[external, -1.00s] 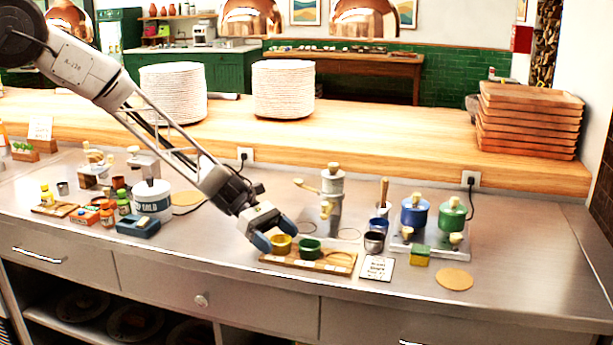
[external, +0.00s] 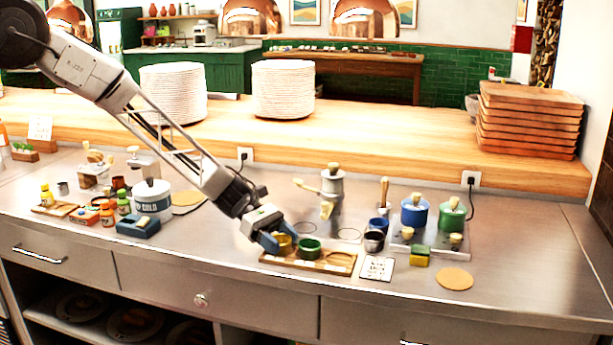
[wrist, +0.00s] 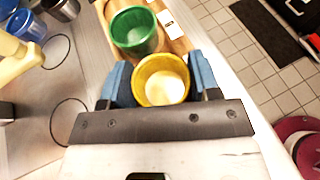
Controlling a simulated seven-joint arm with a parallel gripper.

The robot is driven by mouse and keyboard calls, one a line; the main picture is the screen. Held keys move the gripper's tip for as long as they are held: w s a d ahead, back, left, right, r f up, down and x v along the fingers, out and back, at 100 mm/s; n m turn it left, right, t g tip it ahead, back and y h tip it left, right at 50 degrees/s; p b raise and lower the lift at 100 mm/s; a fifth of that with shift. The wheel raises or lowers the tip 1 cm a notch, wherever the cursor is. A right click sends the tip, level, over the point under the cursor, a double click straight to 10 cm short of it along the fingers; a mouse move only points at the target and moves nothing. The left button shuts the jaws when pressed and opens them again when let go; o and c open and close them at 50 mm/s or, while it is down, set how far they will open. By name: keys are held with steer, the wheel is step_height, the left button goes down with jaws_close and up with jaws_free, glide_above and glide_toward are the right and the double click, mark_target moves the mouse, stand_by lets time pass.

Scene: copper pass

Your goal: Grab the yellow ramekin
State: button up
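The yellow ramekin (external: 284,241) is at the left end of the wooden board (external: 335,268). In the wrist view the ramekin (wrist: 161,82) sits upright between my two blue fingers, one against each side. My gripper (external: 276,240) is shut on it; the near finger hides part of it in the external view. I cannot tell whether its base still touches the board. The green ramekin (external: 310,248) stands on the board close beside it, and shows just beyond it in the wrist view (wrist: 135,31).
A dark metal cup (external: 374,241), a blue cup (external: 378,225) and a small card (external: 377,268) are to the right. A white tub (external: 152,199) stands left. The counter's front edge is close.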

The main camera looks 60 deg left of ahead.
steer(key=shift+c, duration=0.9)
steer(key=shift+r, duration=0.1)
steer(key=shift+r, duration=0.8)
step_height(320, 180, up, 2)
steer(key=shift+r, duration=0.1)
steer(key=s+r, duration=0.1)
steer(key=s, duration=1.5)
